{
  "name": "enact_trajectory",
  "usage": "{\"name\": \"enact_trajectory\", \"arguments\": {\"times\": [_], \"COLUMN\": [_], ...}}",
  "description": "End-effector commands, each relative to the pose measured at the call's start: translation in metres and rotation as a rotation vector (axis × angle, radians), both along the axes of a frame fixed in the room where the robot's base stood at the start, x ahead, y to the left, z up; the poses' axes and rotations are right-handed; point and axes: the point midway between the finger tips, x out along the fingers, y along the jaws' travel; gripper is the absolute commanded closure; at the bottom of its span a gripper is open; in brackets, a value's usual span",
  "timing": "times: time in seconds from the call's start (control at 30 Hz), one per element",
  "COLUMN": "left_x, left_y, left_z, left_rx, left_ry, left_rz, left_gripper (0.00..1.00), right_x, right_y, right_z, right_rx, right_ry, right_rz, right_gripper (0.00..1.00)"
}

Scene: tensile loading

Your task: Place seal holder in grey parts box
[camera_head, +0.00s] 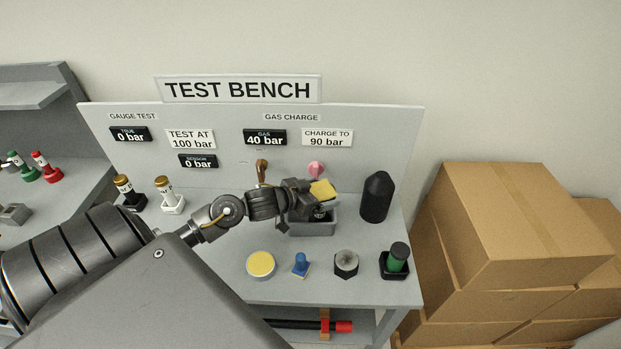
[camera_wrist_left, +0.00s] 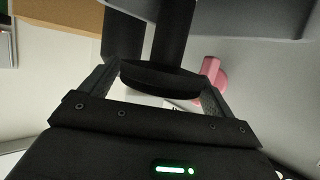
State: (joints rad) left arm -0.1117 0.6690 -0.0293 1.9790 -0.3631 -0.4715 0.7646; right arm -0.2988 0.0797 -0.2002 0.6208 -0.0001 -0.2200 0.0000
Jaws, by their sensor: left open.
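The grey parts box (camera_head: 313,230) stands on the test bench, left of the tall black cylinder. My left gripper (camera_head: 318,200) is over this box in the head view. In the left wrist view my left gripper (camera_wrist_left: 162,72) is open, with its fingers on either side of a black flanged part (camera_wrist_left: 160,78), which looks like the seal holder. The part has a round disc and a dark stem. I cannot tell whether the fingers touch it or what its far end rests on. The gripper hides much of the box's inside. My right gripper is not in view.
A yellow block (camera_head: 322,190) shows behind the gripper. A pink knob (camera_head: 316,169) and black cylinder (camera_head: 376,197) stand close by. A yellow-topped disc (camera_head: 261,264), blue part (camera_head: 300,264), hex nut (camera_head: 346,263) and green-and-black part (camera_head: 396,260) line the front. Cardboard boxes (camera_head: 510,225) stand right.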

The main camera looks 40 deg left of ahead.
Motion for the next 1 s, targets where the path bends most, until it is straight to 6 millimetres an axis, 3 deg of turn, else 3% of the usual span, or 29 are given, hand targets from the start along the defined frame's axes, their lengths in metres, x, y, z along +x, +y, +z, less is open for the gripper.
{"name": "enact_trajectory", "arguments": {"times": [0.6, 1.0], "left_x": [-0.094, -0.108], "left_y": [0.023, 0.027], "left_z": [0.040, 0.049], "left_rx": [0.001, -0.001], "left_ry": [0.001, -0.001], "left_rz": [0.001, 0.000], "left_gripper": [0.11, 0.11], "right_x": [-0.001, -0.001], "right_y": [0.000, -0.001], "right_z": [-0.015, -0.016], "right_rx": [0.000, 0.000], "right_ry": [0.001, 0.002], "right_rz": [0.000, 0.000], "right_gripper": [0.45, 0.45]}}
